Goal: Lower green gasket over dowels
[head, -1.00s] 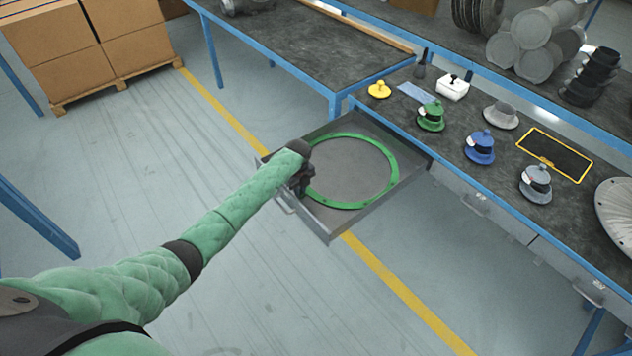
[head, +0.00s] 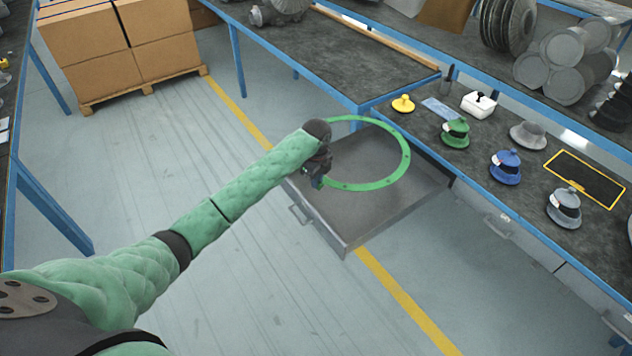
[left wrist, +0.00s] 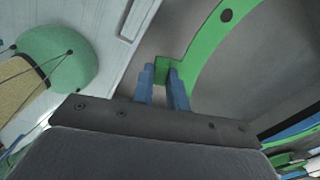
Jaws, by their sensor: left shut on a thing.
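The green gasket (head: 402,165) is a thin flat ring with small holes, held above the open grey drawer (head: 400,212). My left gripper (head: 318,181) is shut on the ring's near left edge. In the left wrist view, the blue fingertips (left wrist: 163,82) pinch a small tab of the green gasket (left wrist: 207,55). The drawer floor shows below the ring. No dowels can be made out in these frames. My right gripper is not in view.
The bench at right carries a yellow knob (head: 403,104), a green capped part (head: 455,133), a blue one (head: 506,167), a grey one (head: 564,207) and a white box (head: 479,104). Cardboard boxes (head: 85,45) stand at the back left. Open floor lies left of the drawer.

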